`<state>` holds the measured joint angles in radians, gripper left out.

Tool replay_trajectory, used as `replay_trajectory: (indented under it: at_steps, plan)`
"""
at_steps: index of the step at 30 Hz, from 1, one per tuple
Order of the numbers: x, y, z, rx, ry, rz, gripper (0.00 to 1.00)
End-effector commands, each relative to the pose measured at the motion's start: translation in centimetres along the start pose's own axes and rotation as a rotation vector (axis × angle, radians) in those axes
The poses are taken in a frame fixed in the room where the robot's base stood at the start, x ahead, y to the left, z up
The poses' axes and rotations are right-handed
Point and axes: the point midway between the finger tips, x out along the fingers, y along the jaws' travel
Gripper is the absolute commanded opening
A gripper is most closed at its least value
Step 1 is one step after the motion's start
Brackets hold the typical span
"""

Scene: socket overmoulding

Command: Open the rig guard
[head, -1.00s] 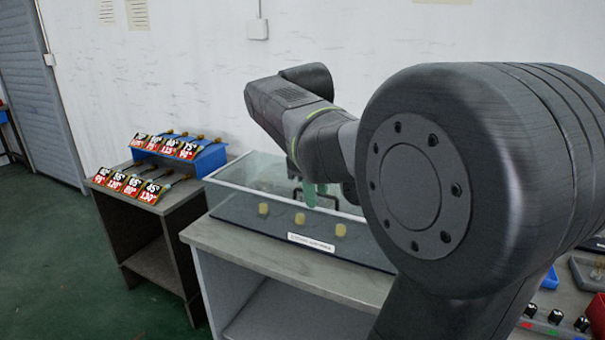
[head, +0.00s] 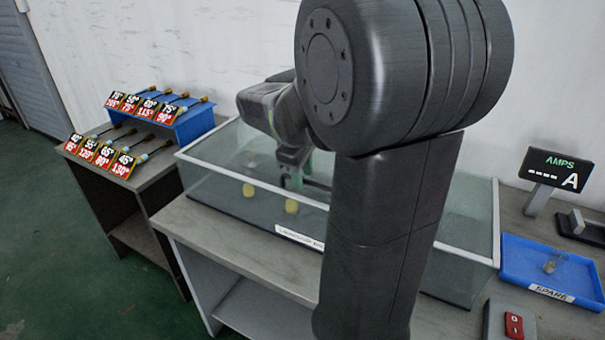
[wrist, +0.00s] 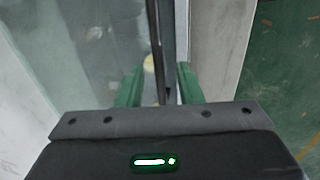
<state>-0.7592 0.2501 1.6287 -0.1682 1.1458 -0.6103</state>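The rig guard (head: 228,173) is a clear box with a pale rim on the grey table. Its lid looks down, though my arm hides much of its middle. Two yellow knobs (head: 291,206) show through its front panel, and one yellow shape (wrist: 150,66) shows in the wrist view. My gripper (head: 297,172), with green fingers, is at the guard, partly behind my arm. In the wrist view my gripper (wrist: 158,84) has its fingers apart. A dark bar (wrist: 166,45), perhaps the guard's handle, runs between them; I cannot tell whether either finger touches it.
A blue rack (head: 190,125) and several tagged probes stand on a side table at left. At right are an amps display (head: 557,170), a blue spare tray (head: 530,262) and a red switch (head: 514,325). The white wall is close behind.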

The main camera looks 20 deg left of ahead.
Motion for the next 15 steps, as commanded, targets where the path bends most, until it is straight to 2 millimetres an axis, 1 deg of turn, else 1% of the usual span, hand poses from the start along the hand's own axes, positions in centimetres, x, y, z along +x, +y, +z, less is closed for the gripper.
replay_trajectory:
  at_steps: [3,9,10,12,15]
  plan:
    - [0.34,0.02,0.01,0.0,0.0,0.0,0.33]
    - [0.34,0.02,0.0,0.0,0.0,0.001,0.33]
    - [0.33,0.02,0.0,0.0,0.0,0.001,0.31]
    - [0.33,0.02,0.0,0.0,0.0,0.001,0.17]
    - [0.32,0.02,0.0,0.0,0.0,0.001,0.0]
